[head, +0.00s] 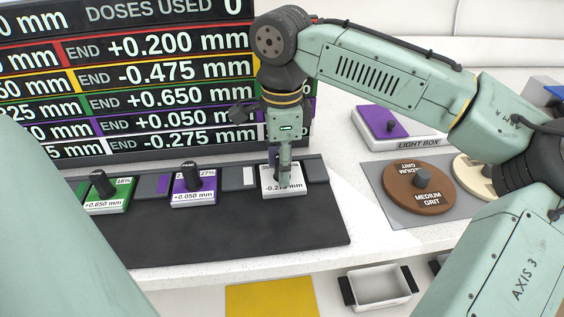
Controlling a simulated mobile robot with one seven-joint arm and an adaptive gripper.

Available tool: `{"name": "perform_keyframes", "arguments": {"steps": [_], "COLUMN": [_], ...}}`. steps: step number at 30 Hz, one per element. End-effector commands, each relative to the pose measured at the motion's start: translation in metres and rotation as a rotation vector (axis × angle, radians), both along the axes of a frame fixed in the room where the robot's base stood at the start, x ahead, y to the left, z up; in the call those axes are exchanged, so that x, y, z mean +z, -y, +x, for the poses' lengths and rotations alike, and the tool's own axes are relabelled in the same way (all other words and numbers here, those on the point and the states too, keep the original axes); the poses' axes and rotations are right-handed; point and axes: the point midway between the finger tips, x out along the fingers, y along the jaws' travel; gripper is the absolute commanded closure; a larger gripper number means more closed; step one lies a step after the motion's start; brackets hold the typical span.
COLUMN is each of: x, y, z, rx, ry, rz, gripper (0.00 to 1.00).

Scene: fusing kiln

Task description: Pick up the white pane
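The white pane (272,191) lies at the right end of a row of panes on the dark rack, with a label reading about -0.275 mm partly covered. My gripper (284,180) points straight down over the middle of this pane, its fingers reaching down to the pane's top. The pane's knob is hidden behind the fingers. The fingers are seen edge-on, so I cannot tell whether they are open or shut on the knob. The pane appears to rest in its place on the rack.
A purple pane (193,196) and a green pane (107,203), both with black knobs, sit to the left. A display board (150,85) stands close behind. The light box (415,142) with a purple pane and a brown grit disc (410,195) are to the right.

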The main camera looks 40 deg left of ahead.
Motion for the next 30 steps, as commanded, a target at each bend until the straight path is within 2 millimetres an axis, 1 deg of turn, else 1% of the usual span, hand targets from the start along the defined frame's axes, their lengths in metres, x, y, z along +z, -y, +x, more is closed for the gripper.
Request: {"name": "perform_keyframes", "arguments": {"steps": [1, 2, 16, 30], "x": [0.0002, 0.0002, 0.0005, 0.0013], "y": [0.0000, 0.0000, -0.0001, -0.0003], "z": [0.0000, 0.0000, 0.0001, 0.0001], "rx": [0.000, 0.000, 0.000, 0.000], "ry": [0.000, 0.000, 0.000, 0.001], "rz": [0.000, 0.000, 0.000, 0.001], "gripper": [0.66, 0.68, 0.99, 1.00]}}
